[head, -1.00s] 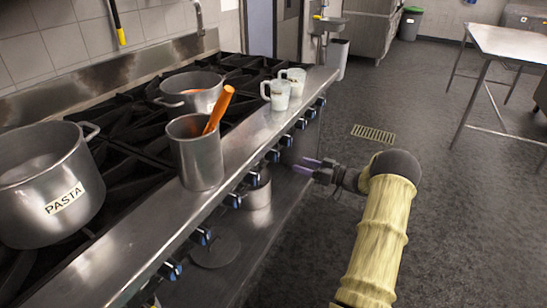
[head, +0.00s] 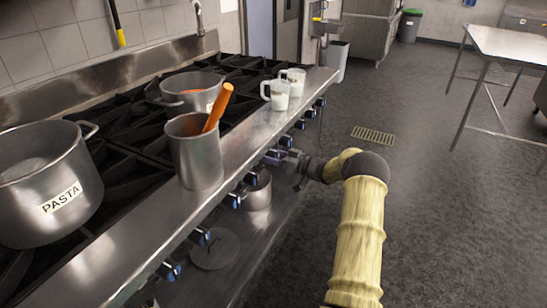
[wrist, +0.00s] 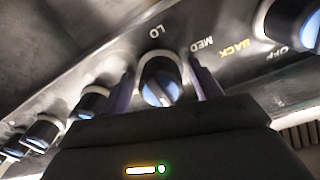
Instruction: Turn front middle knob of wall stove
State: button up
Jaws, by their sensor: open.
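The wall stove (head: 225,165) runs along the left of the head view, with a row of blue-faced knobs on its front edge. My gripper (head: 277,157) is at the middle of that row, its fingers reaching to the stove front. In the wrist view, a blue knob (wrist: 160,84) with a white pointer line sits between the two open fingers of my gripper (wrist: 165,82). The fingers stand on either side of it; I cannot tell whether they touch it. LO and MED markings show around it.
Neighbouring knobs are close by, one at right (wrist: 292,22) and several at left (wrist: 94,101). A pasta pot (head: 45,180), a steel container with an orange handle (head: 195,152) and two mugs (head: 279,95) stand on the stove.

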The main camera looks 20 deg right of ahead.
jog(key=c, duration=1)
jog(key=shift+o, duration=0.2)
